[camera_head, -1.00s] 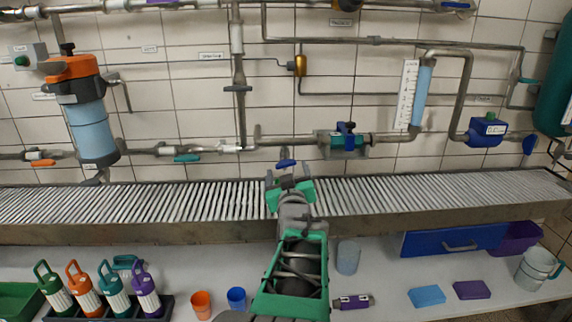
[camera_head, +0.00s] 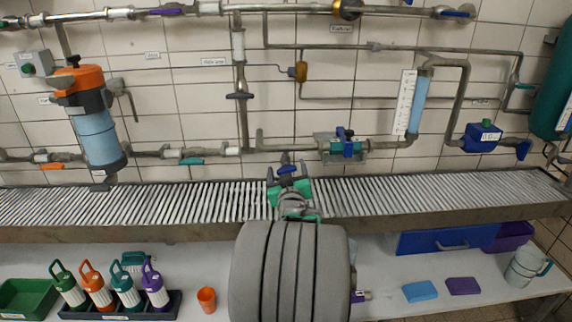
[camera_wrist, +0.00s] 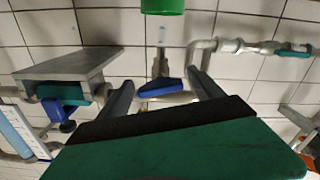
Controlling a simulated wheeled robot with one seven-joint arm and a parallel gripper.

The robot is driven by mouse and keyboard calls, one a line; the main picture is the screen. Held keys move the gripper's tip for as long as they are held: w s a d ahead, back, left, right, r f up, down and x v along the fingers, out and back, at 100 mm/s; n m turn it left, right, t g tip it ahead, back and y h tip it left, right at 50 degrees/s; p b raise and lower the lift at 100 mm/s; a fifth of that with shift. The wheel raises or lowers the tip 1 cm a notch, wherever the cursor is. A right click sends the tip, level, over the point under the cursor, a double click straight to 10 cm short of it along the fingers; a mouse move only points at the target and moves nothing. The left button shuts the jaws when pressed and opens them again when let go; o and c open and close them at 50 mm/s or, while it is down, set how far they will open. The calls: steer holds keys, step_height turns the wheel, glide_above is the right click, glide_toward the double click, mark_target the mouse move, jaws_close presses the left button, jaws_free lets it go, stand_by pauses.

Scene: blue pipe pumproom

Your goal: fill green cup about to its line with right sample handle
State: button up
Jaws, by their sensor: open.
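A blue handle (camera_wrist: 160,88) sits on a short grey outlet pipe (camera_wrist: 160,62) and lies between my open fingers in the wrist view; I cannot tell whether either finger touches it. It also shows in the head view (camera_head: 285,158), just beyond my gripper (camera_head: 287,178). My gripper in the wrist view (camera_wrist: 160,78) is open and holds nothing. A green, cup-like object (camera_wrist: 163,6) is cut off at the top of the wrist view, in line with the outlet. Its line and contents are hidden. A pale streak shows between outlet and green object; I cannot tell what it is.
A ribbed grate ledge (camera_head: 420,194) runs below the pipes. A teal valve block (camera_head: 342,147) is right of my gripper. Several handled bottles (camera_head: 110,288) and an orange cup (camera_head: 207,299) stand on the lower counter.

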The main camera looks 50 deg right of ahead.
steer(key=x, duration=0.2)
steer(key=shift+w+d, duration=0.2)
steer(key=shift+d, duration=0.05)
steer(key=c, duration=1.4)
steer(key=shift+f+m+b, duration=0.25)
steer(key=shift+m+b, duration=0.35)
steer(key=shift+b, duration=0.5)
steer(key=shift+m+b, duration=0.55)
steer(key=shift+m, duration=0.05)
steer(key=shift+r+m, duration=0.25)
steer(key=shift+m, duration=0.25)
steer(key=o, duration=1.4)
